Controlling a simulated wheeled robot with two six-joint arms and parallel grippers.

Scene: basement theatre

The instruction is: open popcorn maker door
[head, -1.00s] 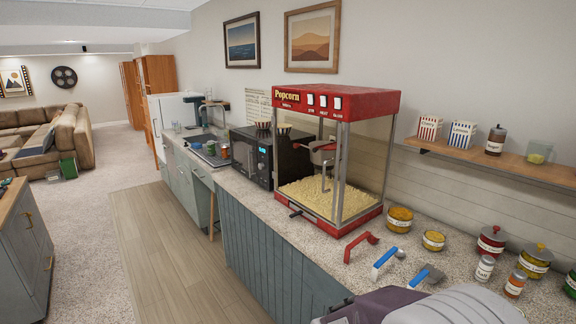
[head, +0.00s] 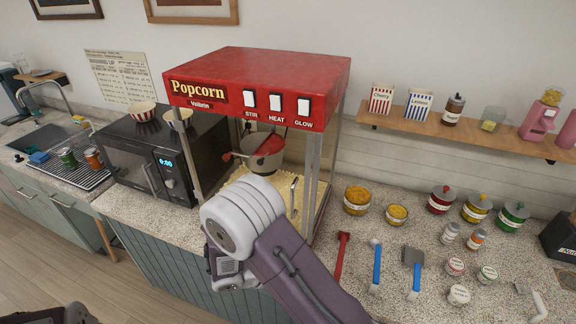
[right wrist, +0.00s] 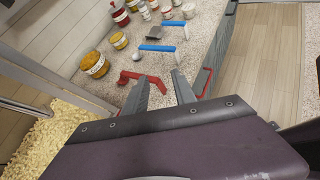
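The red-topped popcorn maker (head: 250,80) stands on the counter with a kettle (head: 264,152) and popcorn inside. Its clear front is framed by metal posts (head: 311,175), and a thin metal bar (head: 294,195) shows near the lower front. I cannot tell whether the door is open. My right arm covers the lower front of the machine. My right gripper (right wrist: 160,92) is open and empty in the right wrist view, with a red-handled tool (right wrist: 147,78) on the counter beyond its fingers. Popcorn (right wrist: 50,132) shows at the left there. My left gripper is out of view.
Blue-handled tools (head: 376,265) and jars (head: 357,199) lie right of the machine. A microwave (head: 165,155) stands at its left. A shelf (head: 440,128) with cartons runs along the wall. Floor (right wrist: 265,50) is clear beyond the counter edge.

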